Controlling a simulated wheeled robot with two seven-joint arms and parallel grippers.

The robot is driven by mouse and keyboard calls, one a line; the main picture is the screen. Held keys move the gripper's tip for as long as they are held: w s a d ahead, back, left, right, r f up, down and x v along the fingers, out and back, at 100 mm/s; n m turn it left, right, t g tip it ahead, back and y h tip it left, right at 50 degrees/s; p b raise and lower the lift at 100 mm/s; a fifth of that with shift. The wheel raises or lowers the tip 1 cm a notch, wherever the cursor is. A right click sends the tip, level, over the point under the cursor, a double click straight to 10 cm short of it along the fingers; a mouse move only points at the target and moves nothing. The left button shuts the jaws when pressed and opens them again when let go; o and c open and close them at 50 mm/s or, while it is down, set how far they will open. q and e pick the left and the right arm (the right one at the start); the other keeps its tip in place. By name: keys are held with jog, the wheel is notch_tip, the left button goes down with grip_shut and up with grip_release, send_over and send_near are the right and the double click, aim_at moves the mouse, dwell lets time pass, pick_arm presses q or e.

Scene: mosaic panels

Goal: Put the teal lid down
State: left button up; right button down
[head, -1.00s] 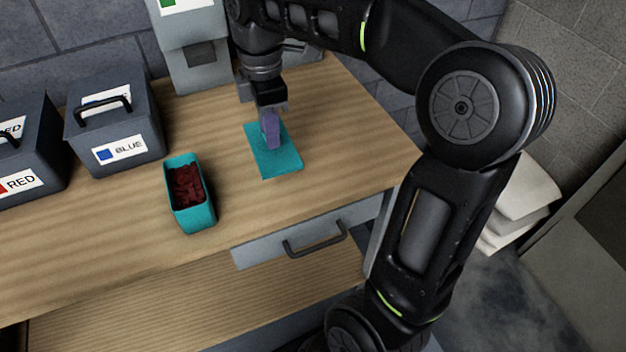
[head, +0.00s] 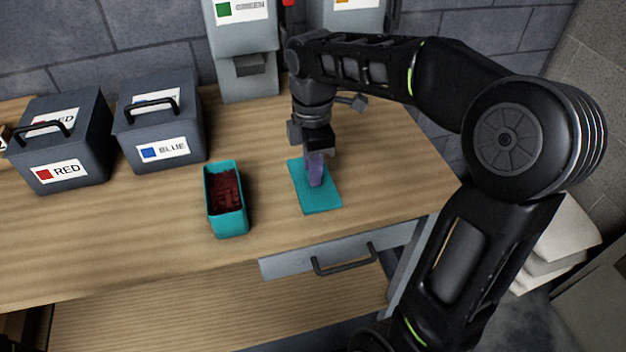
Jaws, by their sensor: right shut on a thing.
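The teal lid (head: 321,199) is a flat rectangle that looks level with the wooden tabletop, to the right of the teal box; whether it touches the wood is hard to tell. My right gripper (head: 316,168) is above the lid, pointing down, shut on the purple upright piece at the lid's middle, which looks like its handle. The teal box (head: 226,224) stands open with dark red pieces (head: 225,190) inside. My left gripper is not in view.
Grey boxes labelled RED (head: 62,150) and BLUE (head: 160,125) stand at the left. Grey dispensers (head: 243,60) line the wall behind. A drawer (head: 335,255) is below the table's front edge. Bare wood (head: 400,180) lies right of the lid.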

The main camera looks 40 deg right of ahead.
jog(key=shift+f, duration=1.85)
jog(key=shift+f, duration=0.15)
jog(key=c, duration=1.2)
grip_release()
jog(key=shift+c, duration=0.2)
